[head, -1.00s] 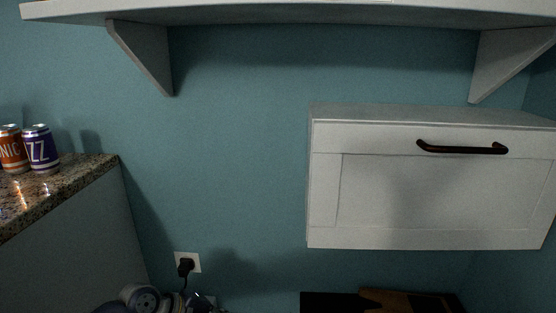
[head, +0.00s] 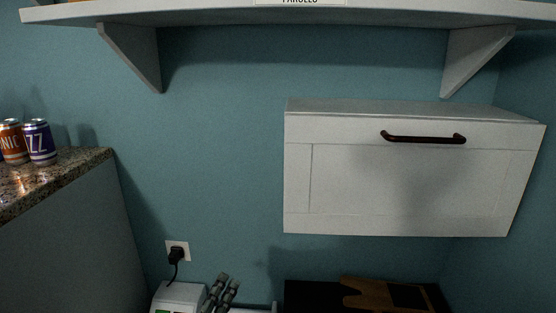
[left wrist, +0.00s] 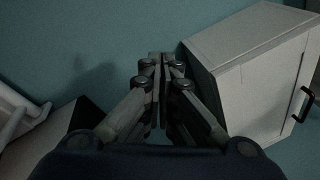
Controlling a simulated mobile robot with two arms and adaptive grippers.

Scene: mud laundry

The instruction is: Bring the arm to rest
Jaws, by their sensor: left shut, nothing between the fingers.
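My left gripper (head: 228,281) shows at the bottom of the head view, with its fingers pointing up. It is below and to the left of the white wall cabinet and apart from it. In the left wrist view my left gripper (left wrist: 161,58) is shut and empty, with its fingers together. The rest of the left arm is mostly below the edge of the head view. My right gripper is in neither view.
The shut white cabinet (head: 350,180) also fills the right of the left wrist view (left wrist: 250,80). A white box (head: 183,294) stands beside the gripper. A granite counter (head: 60,172) with two cans (head: 40,142) is at left. A white shelf (head: 300,16) runs above.

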